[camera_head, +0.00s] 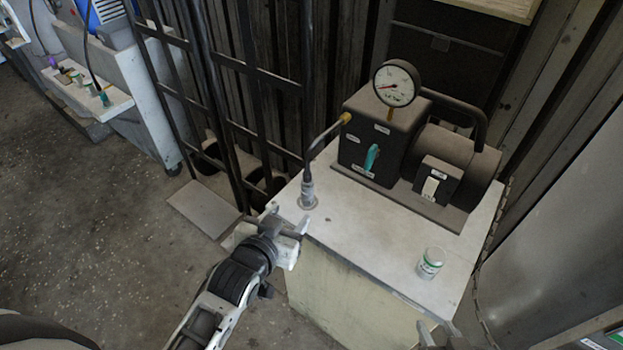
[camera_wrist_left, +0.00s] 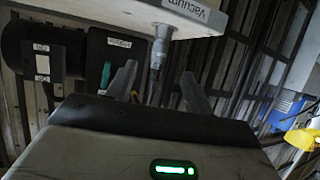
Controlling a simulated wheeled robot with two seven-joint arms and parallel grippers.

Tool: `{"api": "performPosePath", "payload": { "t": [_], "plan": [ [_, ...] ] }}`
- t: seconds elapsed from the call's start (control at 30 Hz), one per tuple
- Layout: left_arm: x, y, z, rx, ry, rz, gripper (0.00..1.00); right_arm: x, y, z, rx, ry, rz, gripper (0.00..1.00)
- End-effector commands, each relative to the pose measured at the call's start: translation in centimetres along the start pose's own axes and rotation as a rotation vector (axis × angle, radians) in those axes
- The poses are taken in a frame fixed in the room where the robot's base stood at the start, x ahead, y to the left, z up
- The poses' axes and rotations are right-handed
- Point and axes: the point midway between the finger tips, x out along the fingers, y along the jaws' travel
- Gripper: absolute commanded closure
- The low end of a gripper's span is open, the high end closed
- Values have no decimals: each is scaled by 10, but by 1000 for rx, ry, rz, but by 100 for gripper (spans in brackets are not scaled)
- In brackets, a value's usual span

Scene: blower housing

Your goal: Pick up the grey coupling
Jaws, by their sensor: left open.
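The grey coupling (camera_head: 308,192) stands upright on the white cabinet top near its left corner, with a black hose (camera_head: 318,145) curving up from it to a yellow-tipped end. My left gripper (camera_head: 288,220) is open and empty, just in front of and below the coupling at the cabinet's edge. In the left wrist view the picture is upside down; the coupling (camera_wrist_left: 160,46) appears beyond and between the spread fingers (camera_wrist_left: 158,82), apart from them. My right gripper (camera_head: 437,334) shows only partly at the bottom edge, and its jaw state is unclear.
A black pump (camera_head: 440,160) with a round gauge (camera_head: 397,84) and a teal lever fills the back of the cabinet top (camera_head: 365,240). A small white-green jar (camera_head: 431,263) stands at the front right. Dark metal bars (camera_head: 225,100) stand behind on the left.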

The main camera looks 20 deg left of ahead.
Motion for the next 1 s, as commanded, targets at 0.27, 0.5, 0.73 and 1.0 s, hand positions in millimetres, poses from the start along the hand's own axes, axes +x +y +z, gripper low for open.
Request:
{"api": "performPosePath", "payload": {
  "t": [0.27,0.5,0.73,1.0],
  "plan": [
    [57,0,0,-1,1,0,48,-3,-5,18,9,-37,-8,64],
    [75,0,0,-1,0,0,48,-1,-4,12,8,-22,-9,64],
    [106,-2,2,-1,1,1,48,1,-3,6,5,-9,-8,64],
    [124,-2,2,-1,1,1,48,2,-4,7,5,-8,-9,64]
  ]
}}
